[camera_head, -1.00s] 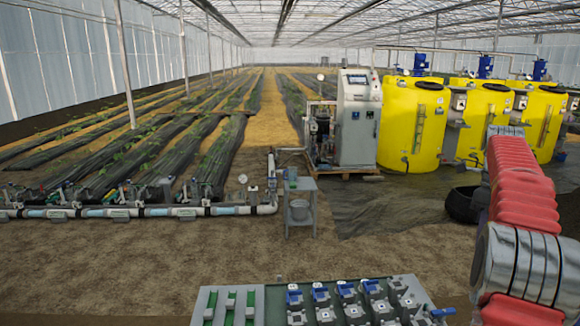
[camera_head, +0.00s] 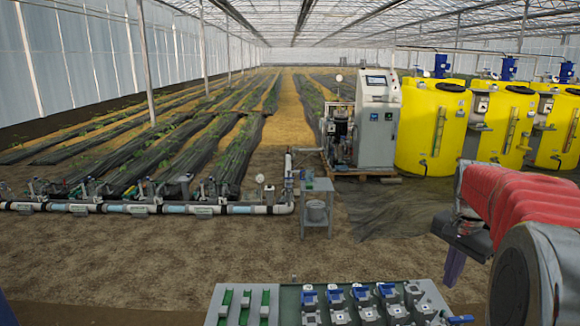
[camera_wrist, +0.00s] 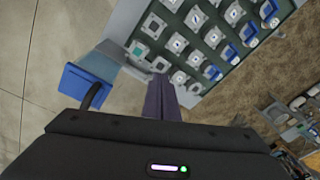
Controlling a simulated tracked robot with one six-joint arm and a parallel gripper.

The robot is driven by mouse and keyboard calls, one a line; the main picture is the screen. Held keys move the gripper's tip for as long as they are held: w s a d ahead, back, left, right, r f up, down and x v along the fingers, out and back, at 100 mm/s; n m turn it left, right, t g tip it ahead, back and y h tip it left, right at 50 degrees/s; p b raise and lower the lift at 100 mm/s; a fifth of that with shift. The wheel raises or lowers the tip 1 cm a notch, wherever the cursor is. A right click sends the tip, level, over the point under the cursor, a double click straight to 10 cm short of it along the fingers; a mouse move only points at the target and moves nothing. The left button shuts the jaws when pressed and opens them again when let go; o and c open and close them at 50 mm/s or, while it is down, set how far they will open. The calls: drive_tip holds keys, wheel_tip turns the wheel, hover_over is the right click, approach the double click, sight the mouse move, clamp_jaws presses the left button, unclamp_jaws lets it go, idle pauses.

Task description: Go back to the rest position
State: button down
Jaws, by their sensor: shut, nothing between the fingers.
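My gripper (camera_head: 453,270) hangs below the red-sleeved arm at the right in the head view, with its purple fingers pointing down over bare soil. In the wrist view the fingers (camera_wrist: 161,97) are together and hold nothing. A tray (camera_head: 290,298) with blue-handled valves (camera_head: 335,294) and green slots lies at the bottom of the head view, left of my gripper. The same tray (camera_wrist: 207,55) fills the upper part of the wrist view, beyond the fingertips.
A small grey stand (camera_head: 317,187) with a bucket stands mid-floor by the white pipe (camera_head: 235,209). A control cabinet (camera_head: 378,125) and yellow tanks (camera_head: 432,127) stand behind. A blue container (camera_wrist: 82,82) shows in the wrist view. Open soil lies between tray and pipe.

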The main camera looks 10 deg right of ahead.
drive_tip(key=s+a+n+t, duration=0.1)
drive_tip(key=s+a+n, duration=0.3)
drive_tip(key=a, duration=0.6)
drive_tip(key=s+a+n+t, duration=0.2)
drive_tip(key=s+a+n, duration=0.3)
drive_tip(key=a, duration=0.5)
drive_tip(key=s+a+n+t+y, duration=0.1)
drive_tip(key=s+a+n, duration=0.4)
drive_tip(key=s+a, duration=0.3)
drive_tip(key=shift+s+a+f+t, duration=0.15)
drive_tip(key=shift+s+a+t, duration=0.15)
drive_tip(key=shift+a, duration=0.6)
